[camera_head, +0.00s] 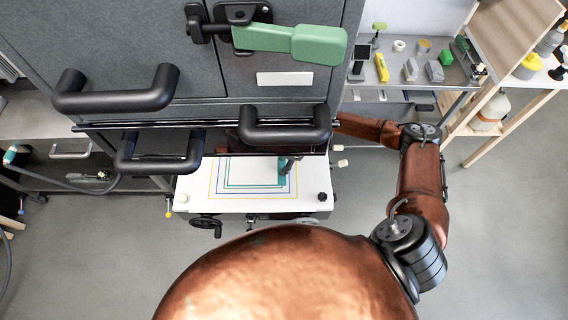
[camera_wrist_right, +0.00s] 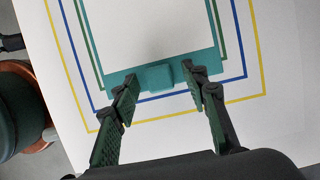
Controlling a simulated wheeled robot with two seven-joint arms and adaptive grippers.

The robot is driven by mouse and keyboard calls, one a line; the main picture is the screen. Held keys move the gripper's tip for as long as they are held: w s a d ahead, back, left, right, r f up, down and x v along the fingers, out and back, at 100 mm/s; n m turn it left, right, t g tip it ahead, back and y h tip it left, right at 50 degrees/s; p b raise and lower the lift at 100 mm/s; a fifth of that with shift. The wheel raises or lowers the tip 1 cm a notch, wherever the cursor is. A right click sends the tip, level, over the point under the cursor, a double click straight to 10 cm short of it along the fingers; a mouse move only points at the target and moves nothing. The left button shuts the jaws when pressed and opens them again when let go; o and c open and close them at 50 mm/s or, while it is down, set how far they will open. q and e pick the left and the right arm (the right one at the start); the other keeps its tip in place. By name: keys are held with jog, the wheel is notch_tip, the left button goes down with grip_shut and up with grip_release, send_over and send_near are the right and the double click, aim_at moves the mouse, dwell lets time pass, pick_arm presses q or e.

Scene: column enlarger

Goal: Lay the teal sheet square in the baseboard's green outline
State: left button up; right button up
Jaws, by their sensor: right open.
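The teal sheet (camera_head: 282,172) lies on the white baseboard (camera_head: 190,180), inside nested coloured outlines. In the right wrist view it shows as a pale face with thin teal edges, a wide teal end strip (camera_wrist_right: 118,79) and a raised teal tab (camera_wrist_right: 159,76). My right gripper (camera_head: 290,163) is open at that end. In the right wrist view its fingers (camera_wrist_right: 160,82) stand on either side of the tab, apart from it. My left gripper is not in view.
Blue and yellow (camera_wrist_right: 255,72) outlines surround the green one. A grey housing (camera_head: 215,80) with black handles (camera_head: 117,90) and a green lever (camera_head: 290,40) overhangs the baseboard. A black knob (camera_head: 322,196) stands at its right corner. A cluttered shelf (camera_head: 400,72) is at the right.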

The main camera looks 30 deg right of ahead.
jog(key=shift+r, duration=0.2)
dwell(0.4)
jog(key=p+v, duration=0.5)
jog(key=v, duration=0.2)
jog(key=shift+d+r, duration=0.2)
jog(key=shift+r, duration=0.1)
dwell(1.1)
jog(key=shift+s, duration=0.15)
jog(key=v, duration=1.2)
dwell(0.4)
